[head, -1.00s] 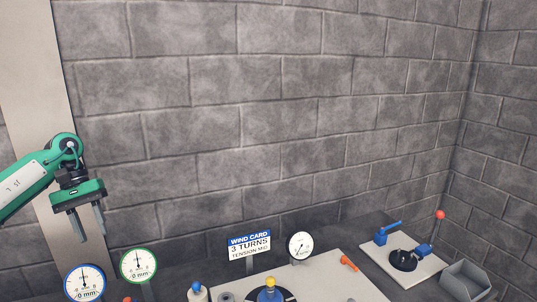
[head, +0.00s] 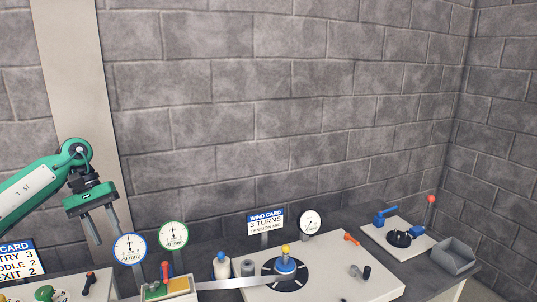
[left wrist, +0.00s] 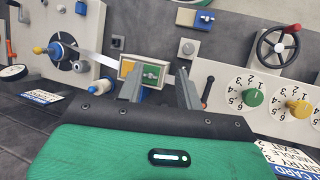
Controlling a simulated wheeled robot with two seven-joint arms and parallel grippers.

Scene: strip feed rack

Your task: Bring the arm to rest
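My left gripper (head: 104,230) is green with grey fingers and hangs in the air at the left of the head view, in front of the block wall. Its two fingers are apart with nothing between them. In the left wrist view the fingers (left wrist: 159,84) also stand apart and empty, pointing towards the bench. My right gripper is in neither view.
Two dial gauges (head: 130,248) stand close to the gripper's right. A winding spool (head: 286,268) with a strip sits on a pale plate beyond. A handwheel (left wrist: 278,43) and numbered knobs (left wrist: 249,98) show in the left wrist view. A grey bin (head: 453,257) is far right.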

